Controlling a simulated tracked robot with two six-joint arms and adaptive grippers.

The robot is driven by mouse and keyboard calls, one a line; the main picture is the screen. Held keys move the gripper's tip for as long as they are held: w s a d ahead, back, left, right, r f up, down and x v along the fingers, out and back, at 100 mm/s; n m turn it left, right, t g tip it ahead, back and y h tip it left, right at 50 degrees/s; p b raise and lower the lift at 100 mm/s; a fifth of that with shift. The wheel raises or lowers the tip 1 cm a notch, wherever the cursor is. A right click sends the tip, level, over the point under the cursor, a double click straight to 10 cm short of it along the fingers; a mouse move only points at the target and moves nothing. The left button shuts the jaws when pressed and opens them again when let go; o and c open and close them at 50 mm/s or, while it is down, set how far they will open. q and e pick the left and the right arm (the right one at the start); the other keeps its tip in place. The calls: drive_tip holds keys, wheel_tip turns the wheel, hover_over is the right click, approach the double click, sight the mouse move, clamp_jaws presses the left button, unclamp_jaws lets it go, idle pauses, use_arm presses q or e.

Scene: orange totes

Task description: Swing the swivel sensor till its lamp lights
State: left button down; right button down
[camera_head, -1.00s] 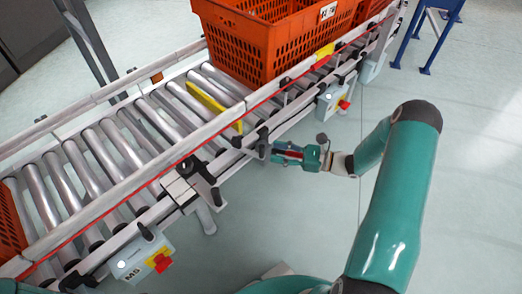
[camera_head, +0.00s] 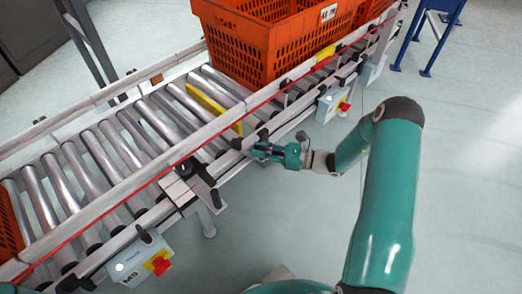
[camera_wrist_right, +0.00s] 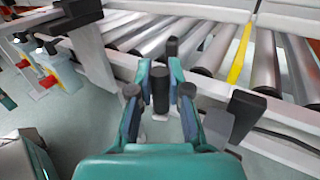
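My right gripper (camera_head: 258,150) is at the near side rail of the roller conveyor. In the right wrist view its fingers (camera_wrist_right: 160,100) are open on either side of an upright black cylinder (camera_wrist_right: 160,90), with gaps on both sides. This may be part of the swivel sensor, but I cannot tell for sure. A black block with a cable (camera_wrist_right: 246,112) sits on the rail to the right of the fingers. Small black fittings (camera_head: 237,143) show on the rail by the gripper. I cannot make out a lit lamp. My left gripper is not in view.
An orange tote (camera_head: 265,45) stands on the rollers at the back, and part of another (camera_head: 9,230) shows at the left edge. A yellow bar (camera_head: 213,108) lies across the rollers. Control boxes with red buttons (camera_head: 140,258) hang along the near side. Floor nearby is clear.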

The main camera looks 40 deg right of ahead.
idle(0.3)
drive_tip(key=a, duration=0.1)
drive_tip(key=s+a+p, duration=0.1)
drive_tip(key=a, duration=0.1)
drive_tip(key=c, duration=1.1)
unclamp_jaws()
drive_tip(key=shift+d, duration=0.1)
